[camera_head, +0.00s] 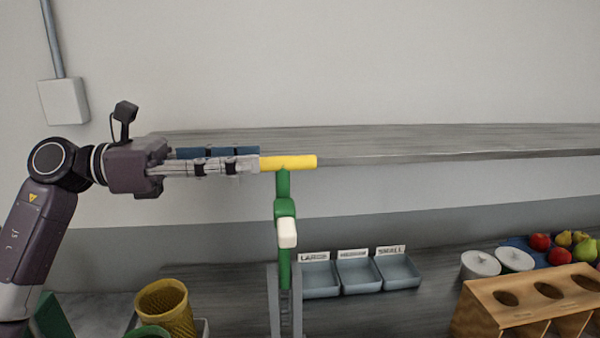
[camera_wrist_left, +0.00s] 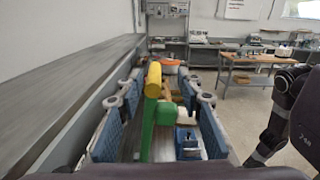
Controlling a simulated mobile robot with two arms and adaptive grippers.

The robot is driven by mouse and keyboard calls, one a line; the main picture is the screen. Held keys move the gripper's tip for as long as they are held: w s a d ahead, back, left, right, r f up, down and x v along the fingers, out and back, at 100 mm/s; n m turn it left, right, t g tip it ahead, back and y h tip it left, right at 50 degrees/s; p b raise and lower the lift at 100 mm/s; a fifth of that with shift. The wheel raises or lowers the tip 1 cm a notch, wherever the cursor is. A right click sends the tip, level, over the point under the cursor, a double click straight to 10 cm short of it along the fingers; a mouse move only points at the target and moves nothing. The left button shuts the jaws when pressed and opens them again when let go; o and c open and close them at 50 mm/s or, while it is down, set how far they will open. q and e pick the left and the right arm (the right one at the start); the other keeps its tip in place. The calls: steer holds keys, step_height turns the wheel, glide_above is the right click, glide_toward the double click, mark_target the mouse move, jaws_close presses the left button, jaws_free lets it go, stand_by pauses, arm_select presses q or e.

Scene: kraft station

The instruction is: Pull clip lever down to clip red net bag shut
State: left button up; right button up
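The clip lever is a green upright post (camera_head: 283,215) with a yellow crossbar handle (camera_head: 300,162) on top and a white block (camera_head: 287,233) partway down. My left gripper (camera_head: 256,162) comes in level from the left, its fingertips at the left end of the handle. In the left wrist view the yellow handle (camera_wrist_left: 153,80) lies between the two spread fingers of my left gripper (camera_wrist_left: 157,92), with gaps on both sides. The gripper is open; no grip on the handle shows. I see no red net bag in either view. My right gripper is not in view.
A long grey shelf (camera_head: 420,143) runs along the wall behind the lever. Below are grey trays (camera_head: 320,280), a yellow basket (camera_head: 167,306), white lidded pots (camera_head: 480,264), a wooden rack with holes (camera_head: 530,303) and fruit (camera_head: 560,255). Space above the lever is clear.

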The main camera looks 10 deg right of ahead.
mark_target(290, 163)
arm_select(q)
steer(key=shift+w+d+f+b, duration=0.3)
steer(key=shift+w+f, duration=0.2)
steer(key=shift+f, duration=0.2)
steer(key=d+p, duration=0.3)
steer(key=d, duration=0.4)
steer(key=shift+s+d+r+p, duration=0.1)
steer(key=shift+d+r+p, duration=0.1)
steer(key=shift+p, duration=0.15)
steer(key=shift+d+f, duration=0.15)
steer(key=shift+d, duration=0.05)
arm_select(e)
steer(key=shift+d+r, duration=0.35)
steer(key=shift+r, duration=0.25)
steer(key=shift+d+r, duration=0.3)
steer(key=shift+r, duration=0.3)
arm_select(q)
steer(key=shift+a, duration=0.1)
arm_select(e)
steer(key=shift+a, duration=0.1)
arm_select(q)
steer(key=c, duration=0.5)
jaws_close()
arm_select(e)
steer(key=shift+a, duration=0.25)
